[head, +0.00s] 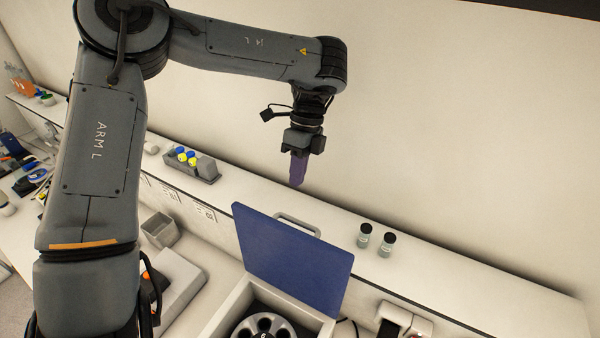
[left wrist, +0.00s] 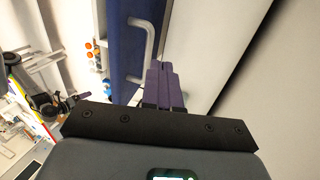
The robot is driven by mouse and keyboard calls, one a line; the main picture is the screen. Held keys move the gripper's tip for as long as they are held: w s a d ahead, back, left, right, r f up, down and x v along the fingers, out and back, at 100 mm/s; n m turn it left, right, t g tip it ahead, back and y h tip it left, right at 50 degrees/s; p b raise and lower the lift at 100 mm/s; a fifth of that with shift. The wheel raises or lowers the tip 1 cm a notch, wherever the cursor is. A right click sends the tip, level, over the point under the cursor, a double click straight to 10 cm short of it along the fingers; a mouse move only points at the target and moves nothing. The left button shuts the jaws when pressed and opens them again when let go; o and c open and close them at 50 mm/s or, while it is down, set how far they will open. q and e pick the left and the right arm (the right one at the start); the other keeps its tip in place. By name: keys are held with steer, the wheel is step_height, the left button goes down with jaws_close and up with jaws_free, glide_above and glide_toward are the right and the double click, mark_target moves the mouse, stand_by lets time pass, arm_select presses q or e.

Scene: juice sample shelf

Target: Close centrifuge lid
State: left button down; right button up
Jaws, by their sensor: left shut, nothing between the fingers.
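The centrifuge (head: 240,305) stands at the bottom of the head view, with its round rotor (head: 268,328) showing inside. Its blue lid (head: 292,258) stands raised and open, with a grey handle (head: 297,224) at its top edge. In the left wrist view the lid (left wrist: 124,45) and handle (left wrist: 146,50) also show. My left gripper (head: 298,183) has purple fingers, is shut and empty, and hangs above and behind the lid near the handle. In the left wrist view its fingertips (left wrist: 160,66) appear close beside the handle; I cannot tell whether they touch. My right gripper is not in view.
Two dark-capped vials (head: 375,240) stand on the shelf (head: 455,268) right of the lid. A grey rack (head: 192,163) with yellow- and blue-capped tubes stands on the shelf to the left. A grey open bin (head: 160,230) is on the bench below.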

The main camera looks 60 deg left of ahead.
arm_select(q)
steer(key=p+x, duration=0.1)
steer(key=x, duration=0.6)
steer(key=shift+f, duration=0.25)
steer(key=shift+s+r, duration=0.1)
